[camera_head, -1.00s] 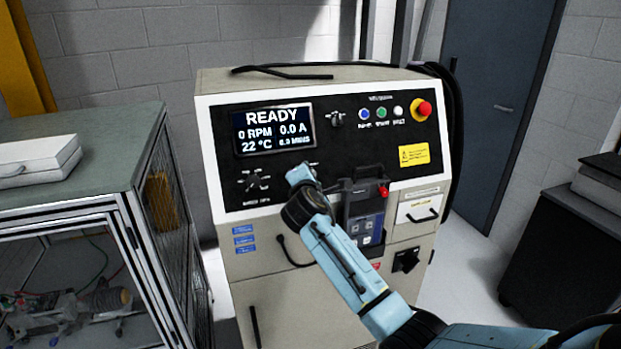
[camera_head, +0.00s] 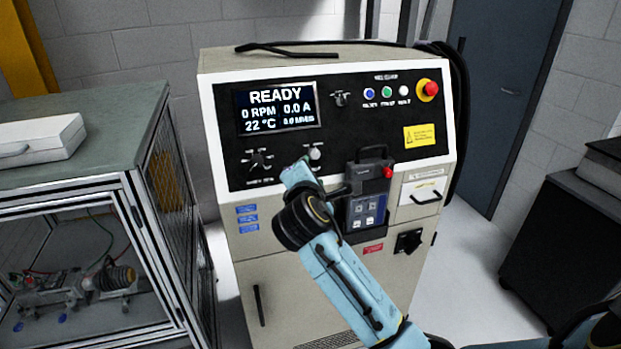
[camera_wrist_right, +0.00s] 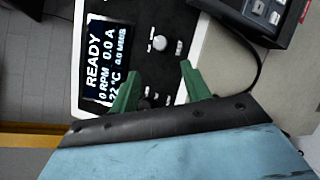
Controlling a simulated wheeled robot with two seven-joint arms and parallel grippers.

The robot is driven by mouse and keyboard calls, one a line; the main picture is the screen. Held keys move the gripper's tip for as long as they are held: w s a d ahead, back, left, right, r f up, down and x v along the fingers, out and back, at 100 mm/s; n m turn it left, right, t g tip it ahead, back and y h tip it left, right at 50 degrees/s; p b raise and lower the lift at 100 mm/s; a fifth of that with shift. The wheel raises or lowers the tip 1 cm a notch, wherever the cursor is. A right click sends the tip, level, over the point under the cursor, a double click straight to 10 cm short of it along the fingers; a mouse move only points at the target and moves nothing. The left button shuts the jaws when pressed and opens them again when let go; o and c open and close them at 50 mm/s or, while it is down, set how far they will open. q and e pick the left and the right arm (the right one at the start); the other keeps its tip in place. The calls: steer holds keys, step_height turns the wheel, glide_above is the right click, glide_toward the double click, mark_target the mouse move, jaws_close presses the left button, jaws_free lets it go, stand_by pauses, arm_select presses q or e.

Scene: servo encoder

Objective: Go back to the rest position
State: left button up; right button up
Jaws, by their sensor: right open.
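My right arm reaches up from the lower right in the head view, in front of the control cabinet (camera_head: 285,285). The fingers of my right gripper are mostly hidden there behind its wrist. In the right wrist view, my right gripper (camera_wrist_right: 157,86) shows two green fingers standing wide apart. Nothing is between them; the cabinet's black panel (camera_wrist_right: 150,15) with its knobs lies beyond. The panel's display (camera_head: 277,107) reads READY, 0 RPM, 0.0 A and 22 °C. My left gripper is in neither view.
A handheld pendant (camera_head: 367,200) hangs on the cabinet front, close to the right of my forearm. A glass-sided bench (camera_head: 110,150) with a white case (camera_head: 40,138) stands at left. A dark cabinet (camera_head: 550,250) stands at right. Open floor (camera_head: 480,265) lies between.

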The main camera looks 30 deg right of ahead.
steer(key=shift+s+a+r, duration=0.1)
steer(key=shift+s+a, duration=0.3)
steer(key=shift+s, duration=0.2)
steer(key=s+a+f+m+g+y+b, duration=0.1)
steer(key=s+a+f+g+y+b, duration=0.15)
steer(key=f, duration=1.65)
steer(key=s+a+f+m+g+y+b, duration=0.1)
steer(key=s+f+g+y+b, duration=0.15)
steer(key=f, duration=1.55)
steer(key=s+a+f+m+g+y, duration=0.1)
steer(key=s+f, duration=0.2)
steer(key=f, duration=0.3)
steer(key=s+f+m+y, duration=0.1)
steer(key=s+f, duration=0.3)
steer(key=f, duration=0.2)
steer(key=s+a+f+m+g+y+b, duration=0.1)
steer(key=s+f+m+g, duration=0.15)
steer(key=s+f, duration=0.65)
steer(key=s+a+f+m+g+b, duration=0.1)
steer(key=s+f+m+b, duration=0.15)
steer(key=s+f, duration=0.6)
steer(key=s+f+m+g, duration=0.1)
steer(key=s+f+m, duration=0.1)
steer(key=s, duration=0.8)
steer(key=s+f+m+g+y+b, duration=0.1)
steer(key=s+f+m, duration=0.2)
steer(key=s, duration=0.7)
steer(key=shift+s+d+f+m, duration=0.2)
steer(key=shift+d+m, duration=0.1)
steer(key=shift+m, duration=0.1)
